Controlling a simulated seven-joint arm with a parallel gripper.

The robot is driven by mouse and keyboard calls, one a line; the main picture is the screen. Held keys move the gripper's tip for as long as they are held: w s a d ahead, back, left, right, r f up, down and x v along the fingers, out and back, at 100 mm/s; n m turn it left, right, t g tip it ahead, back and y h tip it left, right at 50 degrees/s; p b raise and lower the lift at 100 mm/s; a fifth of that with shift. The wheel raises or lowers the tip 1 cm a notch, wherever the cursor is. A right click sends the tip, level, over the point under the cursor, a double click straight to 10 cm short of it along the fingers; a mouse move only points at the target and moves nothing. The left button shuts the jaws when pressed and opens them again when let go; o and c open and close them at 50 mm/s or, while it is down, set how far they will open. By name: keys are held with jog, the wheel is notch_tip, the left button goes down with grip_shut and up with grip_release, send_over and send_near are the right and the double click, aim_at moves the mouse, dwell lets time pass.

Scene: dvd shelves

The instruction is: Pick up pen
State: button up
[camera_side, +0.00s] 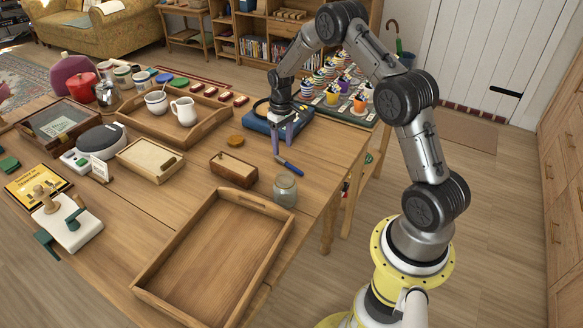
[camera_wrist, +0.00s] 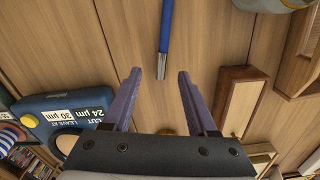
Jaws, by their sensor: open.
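The pen (camera_side: 290,167), a slim blue stick with a grey metallic tip, lies on the bare table just past my gripper's fingertips in the side view. In the wrist view the pen (camera_wrist: 166,28) runs down from the top edge, its tip (camera_wrist: 162,66) close to the gap between my fingers; its far end is cut off there. My gripper (camera_side: 282,147) points down above the table, open and empty. In the wrist view its two purple fingers (camera_wrist: 160,76) stand apart, with the pen's tip roughly in line with the gap.
A glass jar (camera_side: 285,190) stands near the pen's handle end. A small wooden box (camera_side: 233,168) lies to the left, and a blue device (camera_side: 262,122) sits behind my gripper. A large empty wooden tray (camera_side: 180,250) fills the front. Cups (camera_side: 340,90) crowd a stand at the back right.

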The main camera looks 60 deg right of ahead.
aim_at(282, 159)
notch_tip(282, 159, down, 5)
jog(key=shift+a+f, duration=0.1)
jog(key=shift+a, duration=0.05)
grip_shut()
dwell(0.4)
